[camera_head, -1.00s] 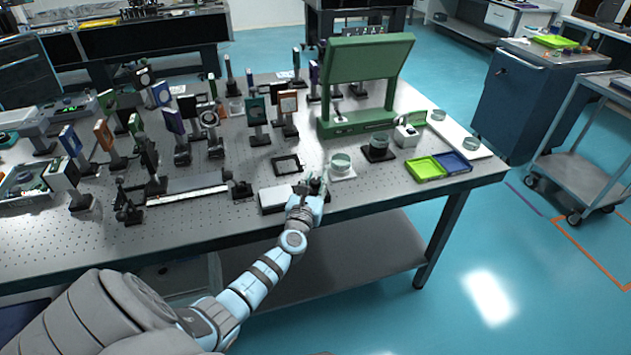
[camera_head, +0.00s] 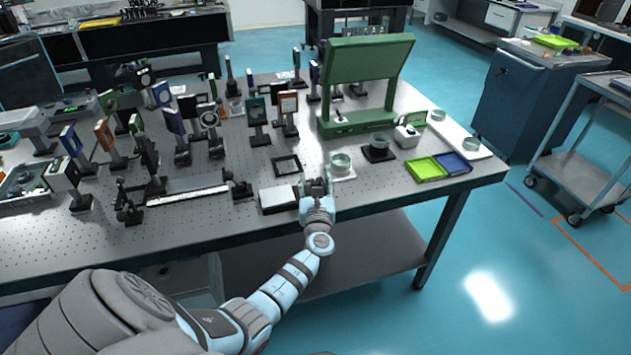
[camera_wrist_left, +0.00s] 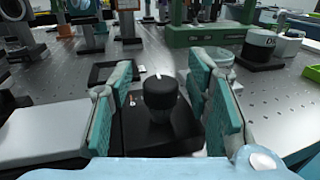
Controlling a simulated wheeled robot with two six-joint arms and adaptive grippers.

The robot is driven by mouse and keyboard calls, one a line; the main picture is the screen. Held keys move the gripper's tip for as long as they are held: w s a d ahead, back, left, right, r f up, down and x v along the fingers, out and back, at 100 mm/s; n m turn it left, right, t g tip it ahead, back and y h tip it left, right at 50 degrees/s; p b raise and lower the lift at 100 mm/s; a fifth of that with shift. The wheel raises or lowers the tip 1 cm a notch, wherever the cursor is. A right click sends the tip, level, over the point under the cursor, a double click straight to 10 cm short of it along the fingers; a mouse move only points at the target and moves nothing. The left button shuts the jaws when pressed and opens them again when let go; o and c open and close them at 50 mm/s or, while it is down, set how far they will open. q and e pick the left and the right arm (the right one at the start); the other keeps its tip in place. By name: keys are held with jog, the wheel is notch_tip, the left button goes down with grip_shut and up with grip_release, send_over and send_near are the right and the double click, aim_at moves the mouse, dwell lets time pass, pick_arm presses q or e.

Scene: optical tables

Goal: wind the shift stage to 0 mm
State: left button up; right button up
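A black round knob (camera_wrist_left: 160,95) with a white mark on its top stands upright on a dark base (camera_wrist_left: 150,132) in the left wrist view. My left gripper (camera_wrist_left: 165,100) is open, with its teal fingers on both sides of the knob; a gap shows at each side. In the head view my left gripper (camera_head: 317,186) is low over the table's front edge and largely hides the knob. A long slide rail (camera_head: 187,196) lies further left; I cannot tell whether it is part of the shift stage. No scale reading is legible. My right gripper is not in view.
A pale flat plate (camera_head: 278,198) lies just left of my gripper, also in the wrist view (camera_wrist_left: 45,132). A black square frame (camera_head: 286,165) lies behind it. A glass dish on a white stand (camera_head: 342,168) is close on the right. Several optic mounts crowd the left.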

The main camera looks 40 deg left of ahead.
pick_arm(q)
jog(key=v, duration=1.2)
